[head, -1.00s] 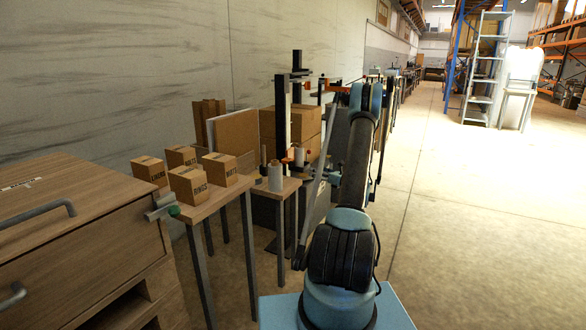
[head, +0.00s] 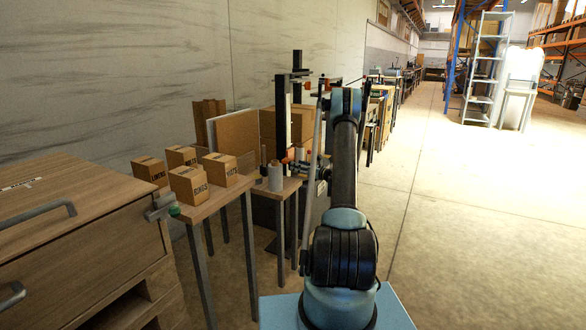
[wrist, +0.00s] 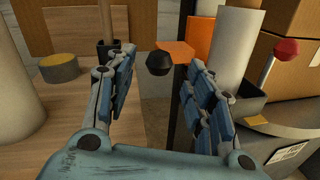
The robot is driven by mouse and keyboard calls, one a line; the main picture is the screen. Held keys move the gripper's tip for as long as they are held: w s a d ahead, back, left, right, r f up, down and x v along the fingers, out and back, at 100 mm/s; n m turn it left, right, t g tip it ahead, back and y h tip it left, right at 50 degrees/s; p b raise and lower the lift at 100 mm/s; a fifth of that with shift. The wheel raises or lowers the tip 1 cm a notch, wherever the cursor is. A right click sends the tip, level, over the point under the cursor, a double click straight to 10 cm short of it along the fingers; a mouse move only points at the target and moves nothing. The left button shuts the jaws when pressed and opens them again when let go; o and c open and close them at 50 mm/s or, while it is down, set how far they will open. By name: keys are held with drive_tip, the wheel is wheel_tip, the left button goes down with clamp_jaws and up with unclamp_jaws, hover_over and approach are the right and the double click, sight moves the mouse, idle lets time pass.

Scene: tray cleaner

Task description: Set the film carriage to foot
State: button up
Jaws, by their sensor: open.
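The black upright mast (head: 283,115) stands beyond the small tables in the head view. The orange part of the film carriage (wrist: 180,52) shows ahead in the wrist view, with a black knob (wrist: 159,63) at its left. A pale film roll (wrist: 238,45) stands to its right. My gripper (wrist: 157,78) is open and empty; the knob appears between its fingertips, at or just beyond them. I cannot tell whether they touch. In the head view my gripper (head: 318,168) is beside the mast, partly hidden by my arm.
A red-knobbed lever (wrist: 285,48) stands at the wrist view's right, near cardboard boxes. In the head view, several small labelled boxes (head: 188,185) and a white roll (head: 275,178) stand on narrow tables at left. A wooden cabinet (head: 75,235) is nearer.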

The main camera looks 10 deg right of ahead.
drive_tip(key=shift+x, duration=2)
clamp_jaws()
